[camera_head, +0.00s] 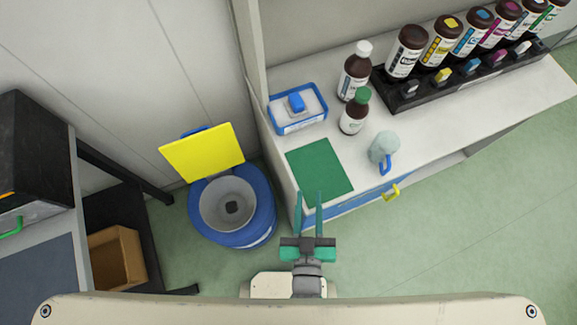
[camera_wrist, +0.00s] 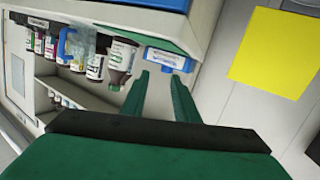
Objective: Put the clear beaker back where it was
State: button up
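The clear beaker (camera_head: 383,148) stands on the white counter, right of the green mat (camera_head: 320,169), with its blue handle toward the counter's front edge. In the wrist view the beaker (camera_wrist: 83,42) is at the upper left, partly overlapped by its blue handle and beside bottles. My gripper (camera_head: 310,197) is open and empty, its two green fingers apart near the mat's front edge, to the left of the beaker and away from it. The fingers also show in the wrist view (camera_wrist: 162,82) with nothing between them.
A brown white-capped bottle (camera_head: 354,75) and a green-capped bottle (camera_head: 355,113) stand behind the beaker. A black rack (camera_head: 465,80) holds several ink bottles. A blue-rimmed box (camera_head: 297,112) sits at the back left. A blue bin (camera_head: 258,222) with a yellow lid (camera_head: 203,152) stands left of the counter.

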jog(key=s+a+m, duration=0.1)
jog(key=s+a, duration=0.4)
jog(key=s, duration=0.3)
jog(key=shift+a+r+y, duration=0.15)
jog(key=shift+r+y, duration=0.15)
jog(key=shift+y, duration=0.1)
jog(key=shift+w, duration=0.1)
